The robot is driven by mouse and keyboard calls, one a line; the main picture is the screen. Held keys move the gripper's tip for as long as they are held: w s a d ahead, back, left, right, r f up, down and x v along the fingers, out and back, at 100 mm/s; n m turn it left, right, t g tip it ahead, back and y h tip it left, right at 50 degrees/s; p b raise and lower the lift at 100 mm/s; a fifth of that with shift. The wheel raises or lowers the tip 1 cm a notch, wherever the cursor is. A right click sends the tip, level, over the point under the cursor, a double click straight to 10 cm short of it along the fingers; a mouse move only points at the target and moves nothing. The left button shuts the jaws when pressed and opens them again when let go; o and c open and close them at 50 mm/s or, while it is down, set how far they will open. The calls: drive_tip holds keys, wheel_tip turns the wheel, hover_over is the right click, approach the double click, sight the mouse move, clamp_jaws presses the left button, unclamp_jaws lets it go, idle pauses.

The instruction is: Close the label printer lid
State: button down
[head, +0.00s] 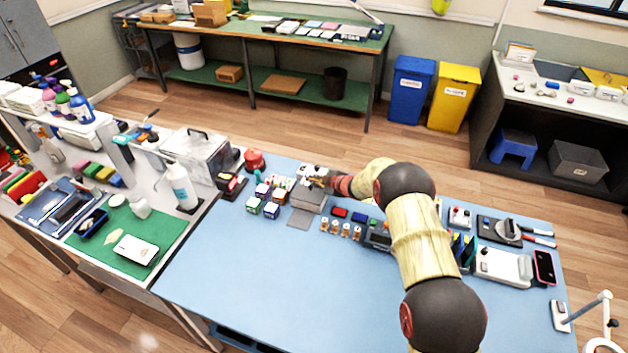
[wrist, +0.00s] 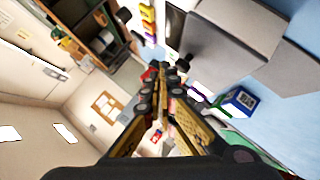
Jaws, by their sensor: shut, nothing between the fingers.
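The label printer (head: 307,199) is a small grey box at the back of the blue table, with a flat grey piece in front of it. My gripper (head: 322,182) is at its upper back right edge, small and partly hidden by my arm. In the wrist view my gripper (wrist: 158,68) is shut and empty, with its fingers together. The grey body of the printer (wrist: 225,38) appears there to the right of the fingers. I cannot tell the lid's angle or whether the fingers touch it.
Several cubes with printed codes (head: 271,211) stand left of the printer; one cube (wrist: 238,102) shows close in the wrist view. A red round object (head: 254,160) is behind them. Several small orange-and-white items (head: 340,229) stand to the right. The table's front (head: 270,285) is clear.

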idle(0.3)
drive_tip(key=v, duration=1.2)
drive_tip(key=s+d+f+m+g+h, duration=0.1)
drive_tip(key=s+d+f+m+h, duration=0.15)
drive_tip(key=d+f, duration=0.2)
drive_tip(key=s+d+f+m+h, duration=0.2)
drive_tip(key=d+f+m+h, duration=0.1)
drive_tip(key=d, duration=0.3)
drive_tip(key=s+d+r+m+g+h, duration=0.3)
drive_tip(key=s+d+r+m+h, duration=0.15)
drive_tip(key=s+d+r, duration=0.35)
drive_tip(key=s+a+r+m+b, duration=0.2)
drive_tip(key=s+r, duration=0.5)
drive_tip(key=s, duration=0.6)
drive_tip(key=s+a+r+m+y+b, duration=0.1)
drive_tip(key=s+a+r+m+b, duration=0.1)
drive_tip(key=s+r, duration=0.6)
drive_tip(key=s+a+r+m+y+b, duration=0.1)
drive_tip(key=s+r, duration=0.6)
drive_tip(key=s, duration=1.1)
drive_tip(key=a+m+b, duration=0.1)
drive_tip(key=m, duration=0.1)
drive_tip(key=shift+s+r+m+t+b, duration=0.15)
drive_tip(key=shift+m+t+b, duration=0.15)
drive_tip(key=shift+m+b, duration=0.1)
